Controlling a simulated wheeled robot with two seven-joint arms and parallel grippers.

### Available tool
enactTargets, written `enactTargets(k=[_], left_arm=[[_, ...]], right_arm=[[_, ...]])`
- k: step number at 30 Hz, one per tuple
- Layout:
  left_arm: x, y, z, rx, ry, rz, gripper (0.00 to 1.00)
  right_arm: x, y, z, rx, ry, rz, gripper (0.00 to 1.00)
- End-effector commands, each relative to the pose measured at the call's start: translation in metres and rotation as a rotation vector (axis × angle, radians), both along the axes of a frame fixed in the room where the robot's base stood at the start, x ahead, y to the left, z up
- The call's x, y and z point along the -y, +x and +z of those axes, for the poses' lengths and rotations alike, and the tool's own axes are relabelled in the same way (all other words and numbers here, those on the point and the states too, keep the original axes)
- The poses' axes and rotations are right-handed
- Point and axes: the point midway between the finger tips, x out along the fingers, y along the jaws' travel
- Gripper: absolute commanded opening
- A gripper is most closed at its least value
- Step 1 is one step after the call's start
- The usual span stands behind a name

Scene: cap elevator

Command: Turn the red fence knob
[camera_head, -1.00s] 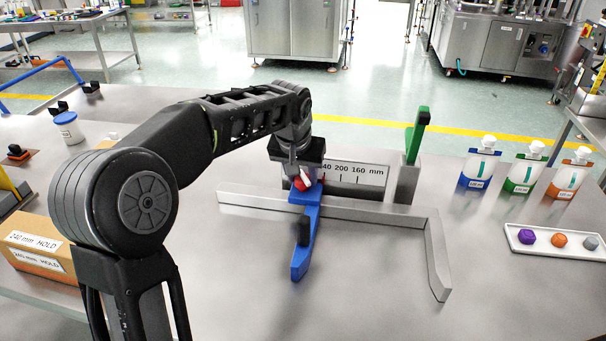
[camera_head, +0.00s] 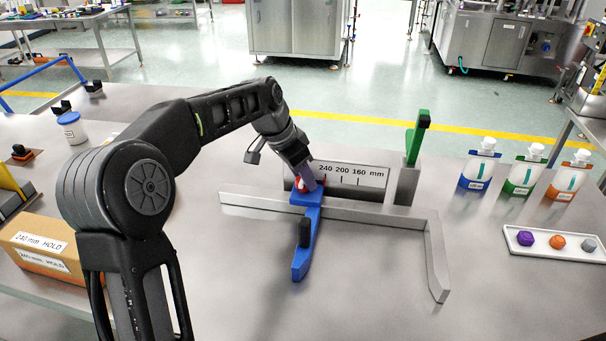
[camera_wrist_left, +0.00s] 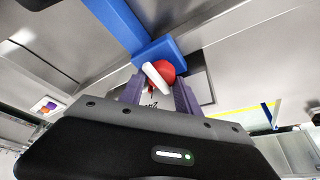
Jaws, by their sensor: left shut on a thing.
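The red fence knob (camera_head: 299,185) sits on top of the blue sliding fence (camera_head: 306,236), by the scale plate. It also shows in the left wrist view (camera_wrist_left: 167,71), with a white bar lying slantwise across it. My left gripper (camera_head: 309,184) reaches down to the knob from the upper left, tilted. Its purple fingers (camera_wrist_left: 157,88) are shut on the knob, one on each side, in the left wrist view. Part of the knob is hidden by a finger in the head view. My right gripper is in neither current view.
The scale plate (camera_head: 372,179) reads 240, 200, 160 mm. A grey rail (camera_head: 390,217) runs under the fence. A green lever (camera_head: 417,138) stands right of the plate. Several pouches and a white tray (camera_head: 519,247) are at the right. A labelled box (camera_head: 50,269) lies at the left.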

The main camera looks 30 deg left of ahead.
Motion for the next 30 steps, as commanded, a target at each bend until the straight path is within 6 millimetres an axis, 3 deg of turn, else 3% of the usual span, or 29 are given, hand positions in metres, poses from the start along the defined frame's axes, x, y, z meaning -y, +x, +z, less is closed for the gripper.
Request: enactTargets(k=[13,14,20,30], left_arm=[[-0.0026,-0.003,-0.0034,-0.012,0.003,-0.013,0.0],[-0.0026,-0.0031,-0.0034,-0.013,0.004,-0.013,0.41],[-0.0022,-0.0026,-0.003,-0.011,0.003,-0.012,0.58],[-0.0014,-0.0008,-0.0008,-0.003,0.003,-0.006,0.59]], right_arm=[[0.0,0.0,0.0001,0.0,0.0,0.0,0.0],[0.0,0.0,0.0001,0.0,0.0,0.0,0.0],[-0.0001,0.0,0.0001,0.0,0.0,0.0,0.0],[0.0,0.0,-0.0001,0.0,0.0,0.0,0.0]])
